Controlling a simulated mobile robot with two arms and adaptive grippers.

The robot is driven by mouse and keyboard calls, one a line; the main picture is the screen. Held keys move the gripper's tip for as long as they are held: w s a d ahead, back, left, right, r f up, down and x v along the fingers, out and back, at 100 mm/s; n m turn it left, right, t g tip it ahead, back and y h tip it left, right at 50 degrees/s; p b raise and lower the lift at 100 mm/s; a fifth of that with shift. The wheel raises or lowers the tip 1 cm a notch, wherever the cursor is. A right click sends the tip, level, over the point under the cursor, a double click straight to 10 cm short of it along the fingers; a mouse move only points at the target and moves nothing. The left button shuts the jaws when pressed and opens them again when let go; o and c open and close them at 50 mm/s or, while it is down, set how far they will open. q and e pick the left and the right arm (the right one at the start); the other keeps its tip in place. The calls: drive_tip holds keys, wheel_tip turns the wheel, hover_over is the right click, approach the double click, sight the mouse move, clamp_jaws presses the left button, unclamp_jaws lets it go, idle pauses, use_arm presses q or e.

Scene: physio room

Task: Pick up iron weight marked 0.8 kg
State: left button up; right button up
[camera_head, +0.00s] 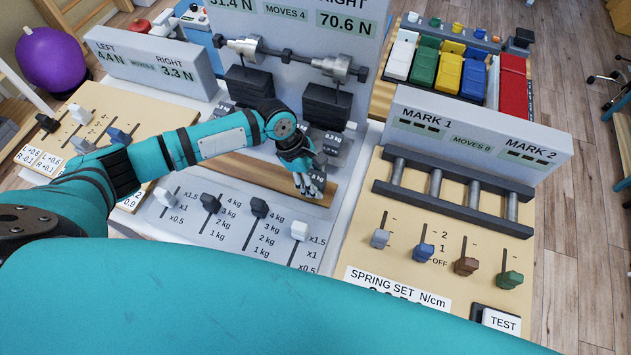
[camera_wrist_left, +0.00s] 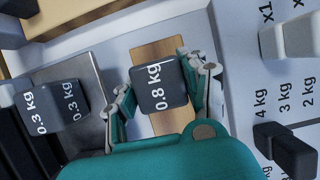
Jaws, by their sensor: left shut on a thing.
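The dark iron weight marked 0.8 kg (camera_wrist_left: 160,86) shows in the middle of the left wrist view, its label facing the camera. My left gripper (camera_wrist_left: 161,92) has a finger on each side of it and is shut on it. In the head view my left gripper (camera_head: 308,178) is over the right part of a wooden strip, and the weight is largely hidden by the fingers. I cannot tell whether the weight touches the strip. My right gripper is in neither view.
Two weights marked 0.3 kg (camera_wrist_left: 40,108) stand close by on a grey plate. Black sliders (camera_head: 260,207) rise from the panel in front. Hanging black weights (camera_head: 327,106) are behind the gripper. A roller panel (camera_head: 455,190) stands to the right.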

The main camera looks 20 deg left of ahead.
use_arm(q)
clamp_jaws()
drive_tip(key=shift+w+r, duration=0.1)
